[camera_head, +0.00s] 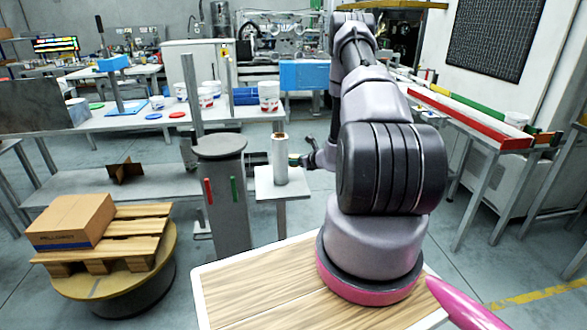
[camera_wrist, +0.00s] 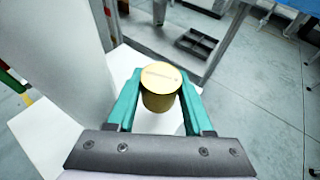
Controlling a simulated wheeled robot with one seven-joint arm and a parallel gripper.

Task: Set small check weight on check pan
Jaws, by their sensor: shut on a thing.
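My gripper (camera_wrist: 160,84) is shut on a short brass-coloured cylinder, the small check weight (camera_wrist: 161,77), in the wrist view. The green fingers press on its left and right sides, and its round flat top faces the camera. In the head view my gripper (camera_head: 298,160) is small and partly hidden, just right of a tall pale cylinder. White flat surface (camera_wrist: 45,140) shows below and beside the weight; I cannot tell whether the weight touches it. I cannot make out a separate check pan in either view.
The tall pale cylinder (camera_head: 280,163) stands on a small white table (camera_head: 295,190), close left of my gripper. A grey round-topped column (camera_head: 222,150) with red and green bars stands left of it. A carton (camera_head: 72,222) on a pallet (camera_head: 135,245) is at lower left.

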